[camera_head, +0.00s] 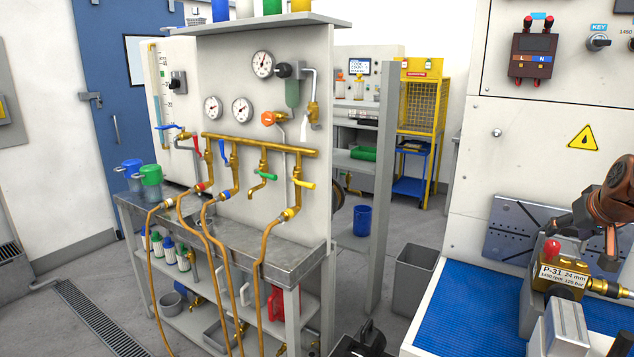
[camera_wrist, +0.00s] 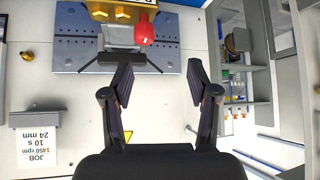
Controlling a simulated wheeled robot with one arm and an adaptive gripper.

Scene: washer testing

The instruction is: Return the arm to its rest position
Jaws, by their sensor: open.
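My gripper (camera_wrist: 160,82) shows in the wrist view with its two dark fingers apart and nothing between them. Beyond the fingertips is a brass pump with a red knob (camera_wrist: 145,28), partly cut off by the top edge. In the head view, a copper-coloured part of my arm (camera_head: 612,190) enters at the right edge, above and beside the brass pump labelled P-31 (camera_head: 561,272).
The pump stands by a blue mat (camera_head: 465,310) and a dark slotted plate (camera_head: 510,225). A white panel with a job card (camera_wrist: 38,147) is in the wrist view. A hose bench (camera_head: 235,240) stands left; a grey bin (camera_head: 414,272) is on the floor between.

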